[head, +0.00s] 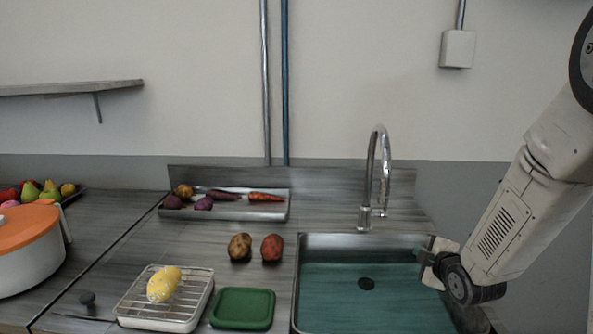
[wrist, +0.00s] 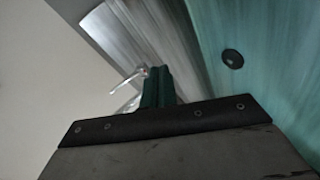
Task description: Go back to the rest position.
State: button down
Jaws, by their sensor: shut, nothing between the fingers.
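My gripper (head: 428,257) is at the right side of the sink in the head view, at the end of my arm coming in from the right. Its fingers are shut with nothing between them. In the wrist view my gripper (wrist: 157,88) shows as dark green fingers close together, near the faucet. The sink (head: 330,298) has a teal basin with a dark drain, and the basin also shows in the wrist view (wrist: 270,70). My gripper is above the sink's right edge; whether it touches the rim cannot be told.
A chrome faucet (head: 371,180) stands behind the sink.

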jog(key=s+m+g+h, duration=0.1)
jog(key=s+m+g, duration=0.8)
jog(key=s, duration=0.5)
jog(key=s+a+r+m+g, duration=0.1)
jog(key=s+a+r+m, duration=0.1)
jog(key=s+r, duration=0.5)
jog(key=s+a+r+m+g, duration=0.2)
jog(key=s+a+r, duration=0.3)
jog(key=s, duration=0.9)
notch_tip(320, 180, up, 3)
jog(key=shift+s+a+r+m+y, duration=0.15)
jog(key=shift+a+r+m+y, duration=0.1)
jog(key=shift+m+y, duration=0.25)
